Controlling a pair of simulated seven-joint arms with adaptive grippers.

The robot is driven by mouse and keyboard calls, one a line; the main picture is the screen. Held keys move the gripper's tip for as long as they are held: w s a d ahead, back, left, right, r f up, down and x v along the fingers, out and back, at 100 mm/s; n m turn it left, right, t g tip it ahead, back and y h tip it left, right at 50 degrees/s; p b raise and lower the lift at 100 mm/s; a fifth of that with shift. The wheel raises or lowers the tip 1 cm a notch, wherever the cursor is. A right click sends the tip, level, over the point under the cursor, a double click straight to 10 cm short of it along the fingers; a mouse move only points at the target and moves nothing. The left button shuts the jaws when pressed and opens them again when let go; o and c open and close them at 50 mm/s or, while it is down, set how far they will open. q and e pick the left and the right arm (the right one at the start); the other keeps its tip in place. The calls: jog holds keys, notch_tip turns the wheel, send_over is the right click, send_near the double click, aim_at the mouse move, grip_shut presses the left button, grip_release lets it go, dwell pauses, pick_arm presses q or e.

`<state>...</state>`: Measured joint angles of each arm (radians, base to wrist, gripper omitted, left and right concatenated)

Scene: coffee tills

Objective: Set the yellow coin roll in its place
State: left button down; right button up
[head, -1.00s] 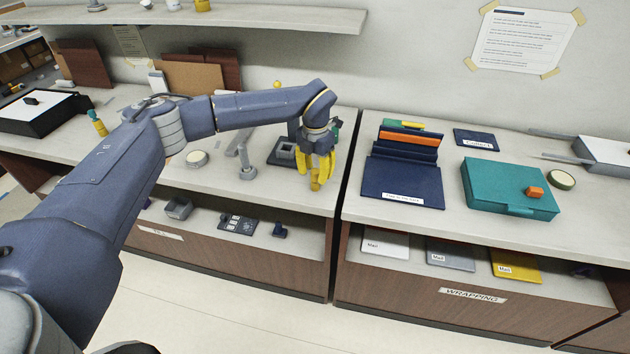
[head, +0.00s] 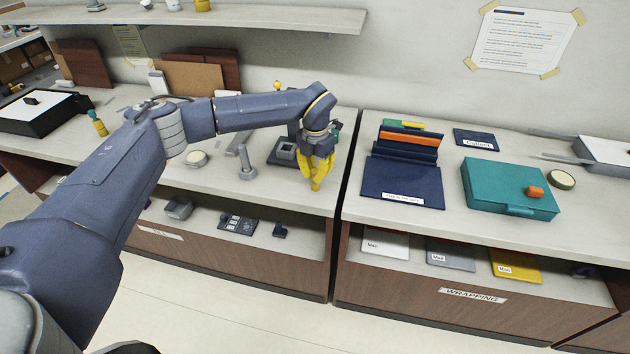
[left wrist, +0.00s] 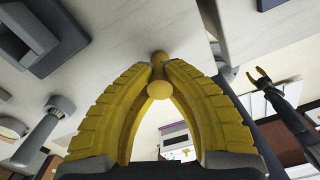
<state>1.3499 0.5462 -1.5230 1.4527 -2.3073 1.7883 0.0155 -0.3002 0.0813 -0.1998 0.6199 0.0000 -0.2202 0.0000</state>
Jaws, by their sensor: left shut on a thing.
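The yellow coin roll (left wrist: 159,90) shows its round end in the left wrist view, between my left fingers, and its far end shows just past the fingertips. My left gripper (head: 316,184) is shut on it, over the front right part of the left counter. In the head view the same-coloured fingers largely hide the roll. I cannot tell whether it touches the counter. My right gripper (left wrist: 258,74) shows small at the right of the left wrist view, open and empty, away from the counter. Which spot is the roll's place is not clear.
A dark block with a square grey socket (head: 285,152) stands just behind and left of my left gripper. A grey post (head: 246,165) stands farther left. A gap separates this counter from the right one, which holds a navy folder rack (head: 402,182) and a teal box (head: 508,188).

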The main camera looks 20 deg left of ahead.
aim_at(315, 171)
pick_arm(q)
jog(key=shift+r, duration=2.75)
